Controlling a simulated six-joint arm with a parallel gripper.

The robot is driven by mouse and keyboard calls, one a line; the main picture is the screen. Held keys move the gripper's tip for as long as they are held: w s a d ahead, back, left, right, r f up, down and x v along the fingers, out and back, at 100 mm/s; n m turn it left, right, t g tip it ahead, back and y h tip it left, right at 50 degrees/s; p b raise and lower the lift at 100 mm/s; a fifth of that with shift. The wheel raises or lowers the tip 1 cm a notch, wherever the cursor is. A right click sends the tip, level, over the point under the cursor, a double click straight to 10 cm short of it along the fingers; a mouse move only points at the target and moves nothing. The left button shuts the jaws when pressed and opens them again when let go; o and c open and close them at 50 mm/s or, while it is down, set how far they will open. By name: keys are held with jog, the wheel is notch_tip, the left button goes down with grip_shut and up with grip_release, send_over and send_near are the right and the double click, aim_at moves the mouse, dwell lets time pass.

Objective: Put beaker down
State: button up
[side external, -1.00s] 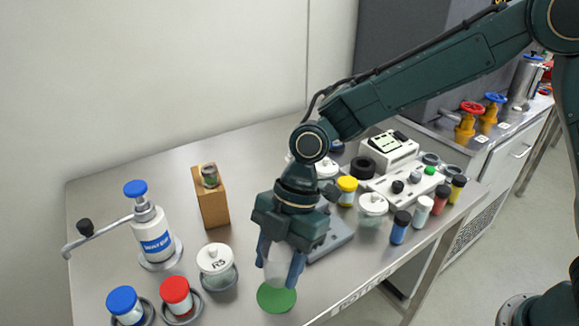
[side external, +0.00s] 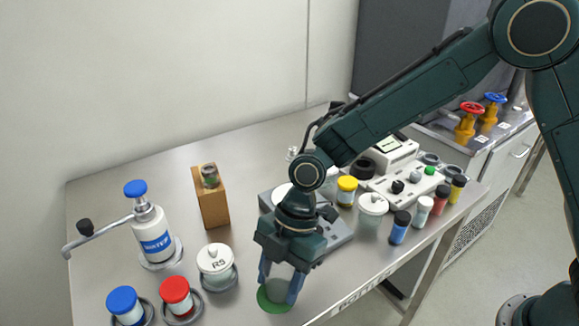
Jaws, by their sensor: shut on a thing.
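A clear beaker (side external: 279,284) is between the fingers of my gripper (side external: 280,288), at the front of the steel table. My gripper points down and is shut on the beaker. The beaker is over a round green mat (side external: 265,303), whose left and front edges show around it. Whether the beaker's base touches the mat is hard to tell, as the fingers hide part of it.
A lidded jar marked R5 (side external: 216,264) stands just left of my gripper. A grey device (side external: 337,232) is close behind right. The table's front edge is near.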

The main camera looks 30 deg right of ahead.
jog(key=shift+f, duration=0.1)
jog(key=o, duration=1)
jog(key=shift+v, duration=6.15)
